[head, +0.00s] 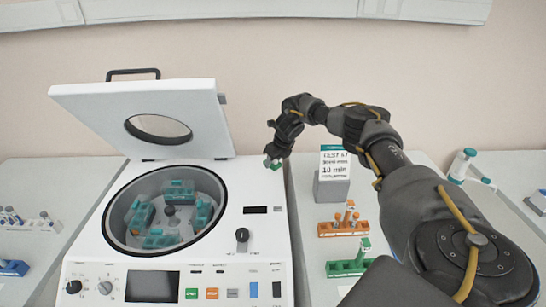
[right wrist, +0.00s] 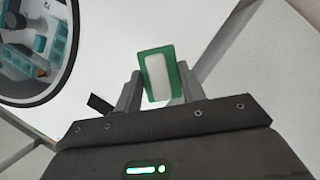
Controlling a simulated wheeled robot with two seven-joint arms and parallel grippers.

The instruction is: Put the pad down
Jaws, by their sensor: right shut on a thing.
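A small pad, green with a white middle, is held in my right gripper (head: 275,160). In the right wrist view the pad (right wrist: 158,76) sits between the two grey fingers of the right gripper (right wrist: 160,92), slightly tilted. In the head view only a little green of the pad (head: 274,164) shows below the fingers. The gripper is over the right edge of the white centrifuge (head: 250,185), above its top. My left gripper is not in view.
The centrifuge lid (head: 150,115) stands open, with teal holders in the bowl. Right of it are a printed block (head: 333,188), an orange rack (head: 342,229) and a green rack (head: 346,268). A pipette (head: 463,165) stands at the far right. Bare counter lies between them.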

